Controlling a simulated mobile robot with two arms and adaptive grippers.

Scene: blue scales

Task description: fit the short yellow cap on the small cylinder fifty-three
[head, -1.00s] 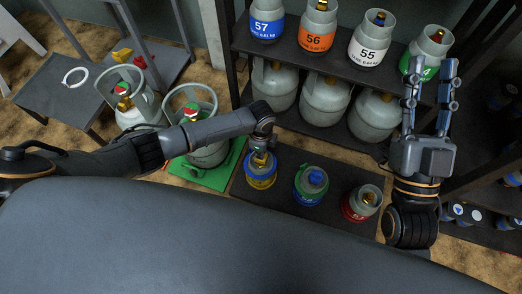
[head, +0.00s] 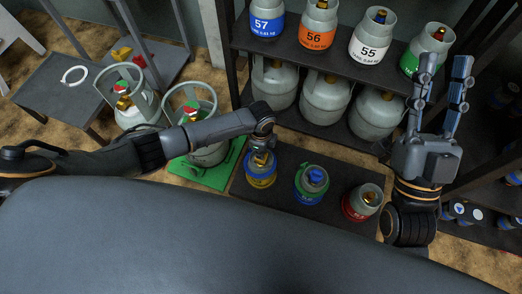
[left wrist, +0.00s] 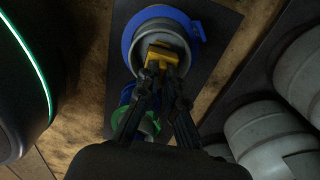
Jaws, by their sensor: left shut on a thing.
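A small cylinder (head: 261,181) with a blue collar and yellow lower band stands at the left end of the low dark platform; it also shows in the left wrist view (left wrist: 137,52). No number is readable on it. My left gripper (head: 261,153) points down over its top. In the left wrist view the left gripper (left wrist: 162,72) is shut on a short yellow cap (left wrist: 162,52) over the middle of the grey top. I cannot tell whether the cap is seated or held just above the valve. My right gripper (head: 445,65) is open and empty, raised at the right.
On the platform (head: 290,162) stand a green-collared cylinder (head: 309,194) with a blue top and a red-collared one (head: 353,212). Shelves behind hold cylinders marked 57 (head: 266,26), 56 (head: 316,38) and 55 (head: 367,53). Two handled cylinders stand left, one on a green mat (head: 214,177).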

